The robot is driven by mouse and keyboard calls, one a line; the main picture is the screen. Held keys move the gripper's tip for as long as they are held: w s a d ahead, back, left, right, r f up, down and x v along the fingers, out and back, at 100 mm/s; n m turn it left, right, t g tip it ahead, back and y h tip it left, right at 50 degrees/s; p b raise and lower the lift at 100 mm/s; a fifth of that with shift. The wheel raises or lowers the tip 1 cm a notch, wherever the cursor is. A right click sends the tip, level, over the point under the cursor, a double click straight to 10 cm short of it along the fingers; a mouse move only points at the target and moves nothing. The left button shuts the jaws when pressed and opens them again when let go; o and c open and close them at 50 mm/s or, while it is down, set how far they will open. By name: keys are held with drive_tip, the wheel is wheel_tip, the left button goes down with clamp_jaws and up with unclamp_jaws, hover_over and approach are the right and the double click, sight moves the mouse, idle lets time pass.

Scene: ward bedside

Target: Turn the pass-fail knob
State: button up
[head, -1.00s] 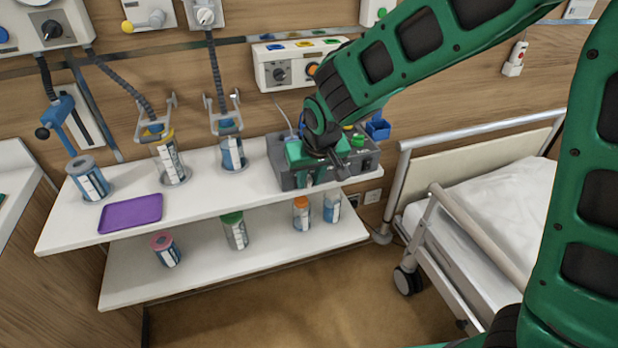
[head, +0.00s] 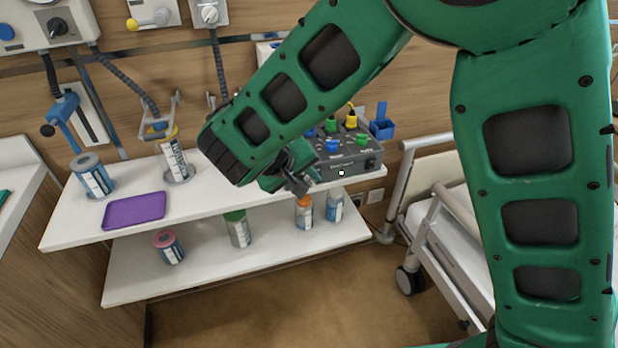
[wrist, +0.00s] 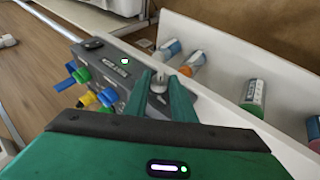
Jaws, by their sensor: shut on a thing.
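The grey box (head: 352,163) stands on the upper shelf at its right end, with its left part hidden behind my arm in the head view. The pass-fail knob (wrist: 158,84) is a small light grey knob on the box's front face, and its label is not legible. My gripper (wrist: 160,80) is at that face, its two green fingers on either side of the knob and shut on it. In the head view my gripper (head: 303,187) is at the left front of the box, and the knob is hard to make out there. A small white dot (wrist: 124,61) shows on the same face.
Blue, green and yellow plugs (wrist: 82,76) stick up from the box's top. The white shelf unit (head: 215,268) also carries several canisters and a purple tray (head: 134,209). A bed (head: 430,210) stands to the right. Floor in front is clear.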

drive_tip(key=shift+s+a+f+t+h, duration=0.1)
drive_tip(key=shift+a+t+h, duration=0.15)
drive_tip(key=shift+h, duration=0.25)
drive_tip(key=shift+a+f+t+h, duration=0.1)
drive_tip(key=shift+t+h, duration=0.15)
drive_tip(key=shift+h, duration=0.25)
drive_tip(key=shift+n, duration=0.3)
drive_tip(key=o, duration=1.1)
drive_tip(key=shift+c, duration=0.2)
drive_tip(key=v, duration=1)
drive_tip(key=shift+a+r, duration=0.15)
drive_tip(key=shift+a, duration=0.1)
drive_tip(key=shift+s, duration=0.15)
